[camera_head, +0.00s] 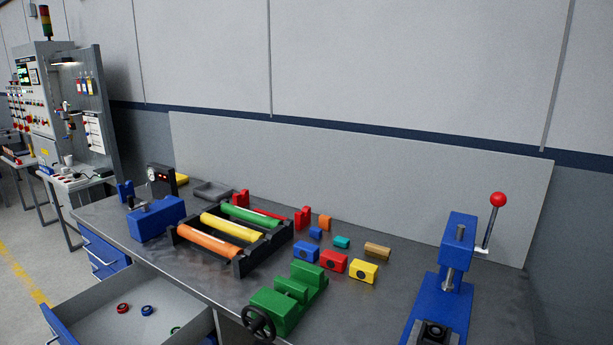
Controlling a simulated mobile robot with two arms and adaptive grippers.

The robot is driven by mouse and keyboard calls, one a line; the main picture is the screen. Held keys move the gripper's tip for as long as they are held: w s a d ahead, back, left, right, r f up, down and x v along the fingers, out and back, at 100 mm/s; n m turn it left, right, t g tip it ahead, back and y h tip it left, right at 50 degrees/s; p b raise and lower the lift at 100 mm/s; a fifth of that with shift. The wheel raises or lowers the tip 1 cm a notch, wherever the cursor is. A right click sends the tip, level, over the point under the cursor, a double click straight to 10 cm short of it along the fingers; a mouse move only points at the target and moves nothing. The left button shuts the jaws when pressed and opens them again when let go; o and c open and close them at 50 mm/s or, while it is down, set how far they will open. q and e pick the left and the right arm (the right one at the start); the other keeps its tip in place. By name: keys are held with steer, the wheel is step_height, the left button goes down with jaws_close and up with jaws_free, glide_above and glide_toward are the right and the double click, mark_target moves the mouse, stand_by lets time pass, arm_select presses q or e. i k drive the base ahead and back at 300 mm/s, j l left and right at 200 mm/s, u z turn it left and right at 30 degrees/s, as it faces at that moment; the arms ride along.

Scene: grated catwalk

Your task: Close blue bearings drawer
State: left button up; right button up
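An open drawer (92,303) with a grey inside and a blue front panel (58,326) sticks out from under the workbench at the lower left. It holds a red ring-shaped bearing (122,309), a blue one (147,310) and a partly cut-off green one (175,330). The drawer's near part is cut off by the bottom edge of the picture. Neither of my grippers is in view.
Blue drawer fronts (103,257) sit under the metal workbench (215,289). On top are a blue vise (156,219), a rack of coloured rollers (238,262), a green vise (287,303), several small blocks and a blue lever press (452,262). Floor is clear left of the drawer.

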mark_target(91, 317)
steer(key=j+u, duration=0.15)
steer(key=u, duration=1.3)
steer(key=i+z, duration=0.15)
steer(key=i, duration=0.35)
